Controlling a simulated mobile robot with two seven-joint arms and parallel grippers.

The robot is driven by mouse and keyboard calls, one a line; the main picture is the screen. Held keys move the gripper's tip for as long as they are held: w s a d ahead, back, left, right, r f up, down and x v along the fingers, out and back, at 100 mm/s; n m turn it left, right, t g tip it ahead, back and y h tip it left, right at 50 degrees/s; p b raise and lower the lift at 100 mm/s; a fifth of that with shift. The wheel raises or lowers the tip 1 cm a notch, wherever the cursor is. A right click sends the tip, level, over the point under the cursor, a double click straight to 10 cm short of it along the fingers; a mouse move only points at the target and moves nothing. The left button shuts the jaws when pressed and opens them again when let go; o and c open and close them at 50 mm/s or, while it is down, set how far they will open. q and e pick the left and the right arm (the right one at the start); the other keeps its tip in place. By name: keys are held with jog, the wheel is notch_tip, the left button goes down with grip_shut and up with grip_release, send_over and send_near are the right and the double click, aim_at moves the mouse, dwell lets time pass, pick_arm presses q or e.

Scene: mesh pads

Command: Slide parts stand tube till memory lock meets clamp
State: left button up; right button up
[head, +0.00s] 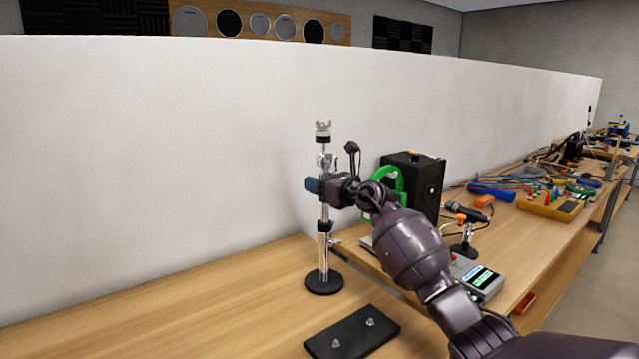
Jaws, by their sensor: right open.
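The parts stand (324,256) is upright on the wooden bench, with a round black base (324,282) and a chrome tube. A black collar, which looks like the clamp (325,226), sits partway up. A chrome fitting with a wing screw, perhaps the memory lock (325,160), is higher on the tube, clearly apart from the collar. A black and cream piece with a wing nut tops the stand. My right gripper (318,187) is open at the upper tube, between fitting and collar. It hides that stretch, and I cannot tell whether it touches the tube. My left gripper is not in view.
A black pad with two wing nuts (352,333) lies in front of the stand. A black speaker box (417,185), green ring-shaped object (393,180), microphone (467,212) and grey device (478,282) are to the right. A white partition (150,170) stands behind. Bench left of the stand is clear.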

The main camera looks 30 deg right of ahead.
jog(key=shift+s, duration=0.1)
jog(key=p+v, duration=0.1)
jog(key=v, duration=0.9)
jog(key=shift+s+d+p, duration=0.2)
jog(key=shift+s+p, duration=0.1)
